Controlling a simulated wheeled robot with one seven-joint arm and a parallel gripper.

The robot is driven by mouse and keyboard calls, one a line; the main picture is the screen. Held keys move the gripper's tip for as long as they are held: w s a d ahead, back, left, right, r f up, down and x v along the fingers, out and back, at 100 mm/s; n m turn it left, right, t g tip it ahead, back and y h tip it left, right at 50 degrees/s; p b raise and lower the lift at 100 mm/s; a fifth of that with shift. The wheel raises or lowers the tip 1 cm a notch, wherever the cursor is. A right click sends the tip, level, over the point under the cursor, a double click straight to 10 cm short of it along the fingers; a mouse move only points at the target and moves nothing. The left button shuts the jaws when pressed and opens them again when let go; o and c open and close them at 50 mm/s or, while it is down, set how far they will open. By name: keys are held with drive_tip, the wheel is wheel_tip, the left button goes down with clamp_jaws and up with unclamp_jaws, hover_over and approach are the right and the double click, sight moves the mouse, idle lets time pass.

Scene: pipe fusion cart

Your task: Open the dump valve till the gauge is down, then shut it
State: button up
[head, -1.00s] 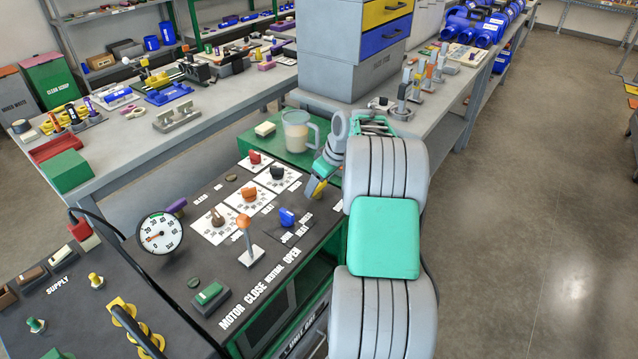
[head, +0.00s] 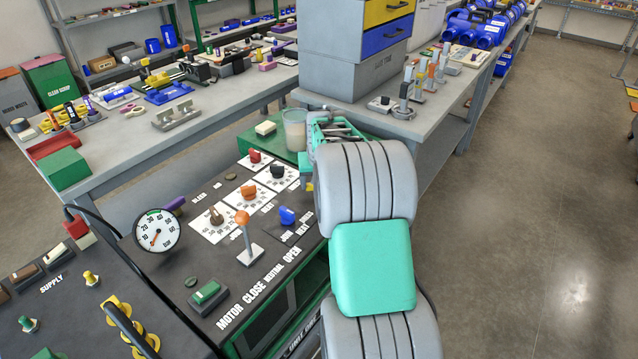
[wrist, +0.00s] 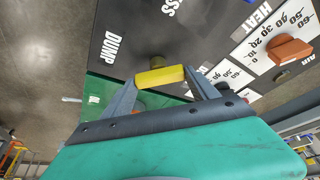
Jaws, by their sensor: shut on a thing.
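In the wrist view my gripper (wrist: 160,78) is shut on a yellow valve handle (wrist: 159,76), with a finger at each end. A round brownish stem (wrist: 156,61) shows behind the handle, beside the DUMP lettering (wrist: 111,47). In the head view my arm hides most of the gripper and valve at the panel's right edge. The round white gauge (head: 157,231) faces me at the panel's left. Its orange needle points down and slightly left, near the low end of the scale; the exact reading is too small to tell.
The dark panel carries an orange-topped lever (head: 243,219), a blue knob (head: 287,215), several other knobs and a green switch (head: 207,292). Open floor lies to the right.

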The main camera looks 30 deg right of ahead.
drive_tip(key=m+g+h, duration=0.1)
drive_tip(key=m, duration=0.2)
drive_tip(key=shift+w+a+m, duration=0.1)
drive_tip(key=shift+a+m, duration=0.05)
drive_tip(key=shift+m, duration=0.25)
drive_tip(key=shift+m+g+h, duration=0.4)
drive_tip(key=shift+m+g, duration=0.1)
drive_tip(key=shift+m, duration=1.2)
drive_tip(key=o, duration=1.4)
drive_tip(key=shift+c, duration=0.2)
drive_tip(key=v, duration=0.7)
drive_tip(key=shift+a+r, duration=0.15)
drive_tip(key=shift+r, duration=0.2)
